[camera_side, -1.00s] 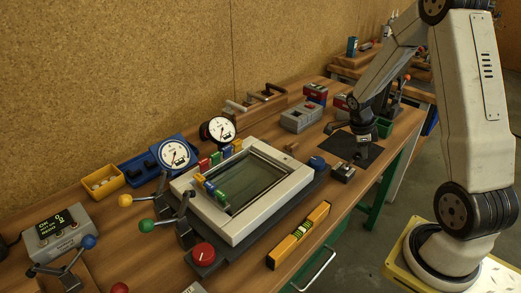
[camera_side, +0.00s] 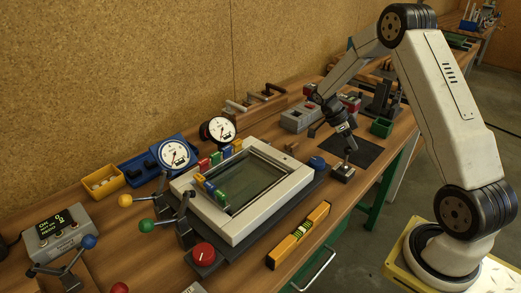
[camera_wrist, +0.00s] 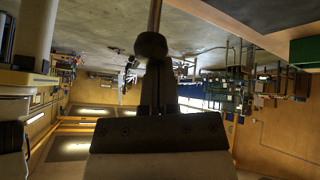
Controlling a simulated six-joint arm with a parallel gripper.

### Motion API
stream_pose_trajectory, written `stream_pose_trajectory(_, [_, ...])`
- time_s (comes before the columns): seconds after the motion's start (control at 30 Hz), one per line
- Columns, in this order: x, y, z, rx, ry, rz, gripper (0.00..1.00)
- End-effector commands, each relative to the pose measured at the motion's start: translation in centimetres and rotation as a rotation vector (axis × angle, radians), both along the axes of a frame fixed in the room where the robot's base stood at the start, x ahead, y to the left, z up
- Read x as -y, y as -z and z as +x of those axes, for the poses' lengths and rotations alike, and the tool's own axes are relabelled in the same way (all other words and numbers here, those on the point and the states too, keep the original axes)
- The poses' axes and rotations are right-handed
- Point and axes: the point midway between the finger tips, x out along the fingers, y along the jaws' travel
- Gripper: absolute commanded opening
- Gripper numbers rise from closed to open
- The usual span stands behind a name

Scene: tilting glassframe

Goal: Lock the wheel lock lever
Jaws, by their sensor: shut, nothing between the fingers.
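My gripper (camera_side: 351,147) is shut and empty. In the side view it slants down over a small metal block (camera_side: 343,173), close above it. In the wrist view my shut gripper (camera_wrist: 158,72) reaches up from the lower middle. A dark rounded knob (camera_wrist: 150,45) sits at its tips, with a thin rod running from it to the top edge. It looks like a lever end, but I cannot tell whether the fingers touch it. Which part is the wheel lock lever is not clear in the side view.
The light frame with glass (camera_side: 288,204) lies mid-bench. Levers with yellow (camera_side: 125,200), green (camera_side: 146,226) and blue (camera_side: 89,242) balls stand left. An orange spirit level (camera_side: 299,236) lies in front.

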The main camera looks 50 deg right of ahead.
Motion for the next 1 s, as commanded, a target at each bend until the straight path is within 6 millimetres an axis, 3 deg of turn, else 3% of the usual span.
stream_pose_trajectory(0.37, [-0.1,0.5,2.4,-0.243,-0.002,0.002,0.0])
stream_pose_trajectory(1.0, [0.0,-0.7,2.4,-0.234,0.0,0.0,0.0])
